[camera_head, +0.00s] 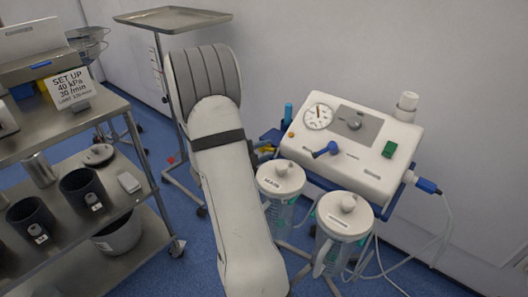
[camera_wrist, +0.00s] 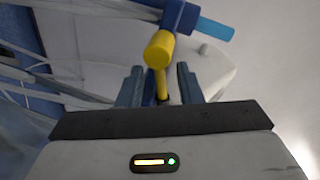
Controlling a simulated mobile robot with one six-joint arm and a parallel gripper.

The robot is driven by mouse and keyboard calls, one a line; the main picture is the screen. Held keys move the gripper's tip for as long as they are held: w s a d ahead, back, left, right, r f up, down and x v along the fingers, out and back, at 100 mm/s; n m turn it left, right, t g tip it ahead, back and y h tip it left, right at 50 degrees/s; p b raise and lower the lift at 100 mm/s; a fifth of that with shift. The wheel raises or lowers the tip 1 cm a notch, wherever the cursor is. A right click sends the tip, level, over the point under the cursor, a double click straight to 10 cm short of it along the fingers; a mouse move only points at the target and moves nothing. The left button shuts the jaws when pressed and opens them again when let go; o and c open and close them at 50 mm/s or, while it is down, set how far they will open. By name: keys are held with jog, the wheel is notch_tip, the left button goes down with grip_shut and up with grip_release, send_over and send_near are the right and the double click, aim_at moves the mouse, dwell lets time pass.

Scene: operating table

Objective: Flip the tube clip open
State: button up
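A yellow piece with a round end and a thin stem, which I take for the tube clip (camera_wrist: 159,48), is in the upper middle of the wrist view, beside a dark blue bracket. In the head view a small bit of yellow (camera_head: 266,150) shows at the suction unit's left side, mostly behind my arm. My gripper (camera_wrist: 160,84) has its two fingers apart, with the yellow stem between them. A gap shows on each side of the stem. Where the stem ends is hidden low between the fingers. My arm hides most of the gripper in the head view.
The white suction unit (camera_head: 350,150) has a dial gauge and a blue knob. Two lidded canisters (camera_head: 281,178) (camera_head: 345,215) stand in front of it. A light blue cylinder (camera_wrist: 215,30) lies close to the yellow piece. A steel cart (camera_head: 130,200) stands left, a tray stand (camera_head: 172,18) behind.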

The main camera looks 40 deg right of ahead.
jog(key=shift+c, duration=0.4)
grip_shut()
